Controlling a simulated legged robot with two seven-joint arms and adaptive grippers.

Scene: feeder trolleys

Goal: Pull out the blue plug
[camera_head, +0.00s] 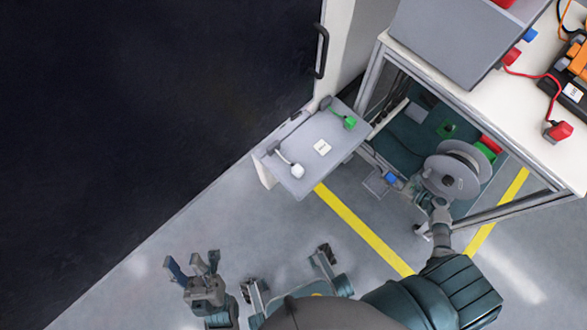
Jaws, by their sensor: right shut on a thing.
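A small blue plug (390,178) shows under the white table, at the front of the trolley beside a grey reel. My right arm reaches in from the bottom, and my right gripper (407,187) is at the blue plug, small and partly hidden by the reel. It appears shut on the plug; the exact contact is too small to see. My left gripper (194,265) is at the lower left over the floor, fingers spread, open and empty, far from the plug.
A grey reel (452,174) stands close beside my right gripper. The white table (510,105) and its metal legs stand over the trolley. A grey shelf (318,165) holds a green plug (349,122) and a white plug (297,171).

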